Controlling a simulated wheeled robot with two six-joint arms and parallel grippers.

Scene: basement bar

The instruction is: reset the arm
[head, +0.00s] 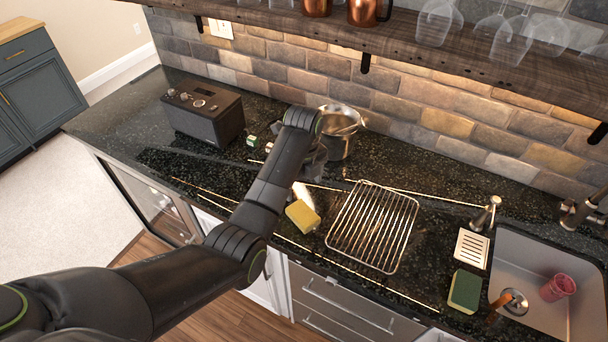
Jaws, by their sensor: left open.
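My left arm (265,195) reaches in from the lower left over the dark stone counter, with its wrist bent down. My left gripper (311,166) is partly hidden behind the arm. It is open, low over the counter just left of and in front of a metal pot (341,140). I cannot tell whether it touches the pot. I see nothing held in it. My right gripper is not in view.
A yellow sponge (302,216) and a wire rack (373,228) lie in front. A black box (203,115) stands left. Right are a soap dispenser (486,214), a green sponge (464,291) and a sink (530,258) holding a red cup (557,287). A shelf (400,55) overhangs behind.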

